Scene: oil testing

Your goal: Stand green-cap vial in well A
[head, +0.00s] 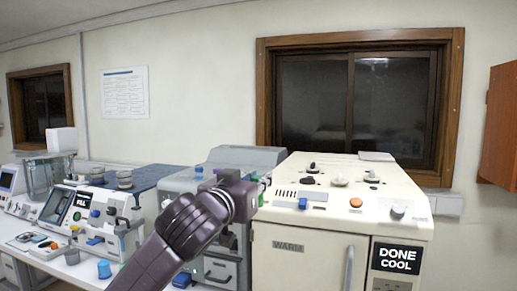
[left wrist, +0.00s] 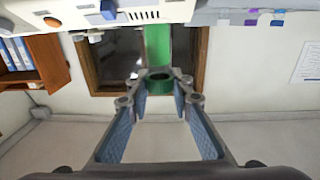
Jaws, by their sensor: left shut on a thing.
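My left gripper (head: 256,188) is raised in front of the cream machine's left edge. It is shut on a green-cap vial (head: 262,194), which is mostly hidden behind the gripper in the head view. In the left wrist view the green vial (left wrist: 158,48) shows between the fingertips of the left gripper (left wrist: 158,88), held in the air. The cream machine (head: 330,217) has several round fittings on its top, one of them a dark one (head: 309,180). I cannot tell which place is well A. My right gripper is not in view.
A grey machine (head: 208,184) with a blue cap (head: 199,172) stands left of the cream one. The cream machine carries an orange button (head: 356,202) and a sign reading DONE COOL (head: 397,258). A blue cup (head: 104,269) stands on the left bench. A wooden cabinet (head: 502,127) hangs at right.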

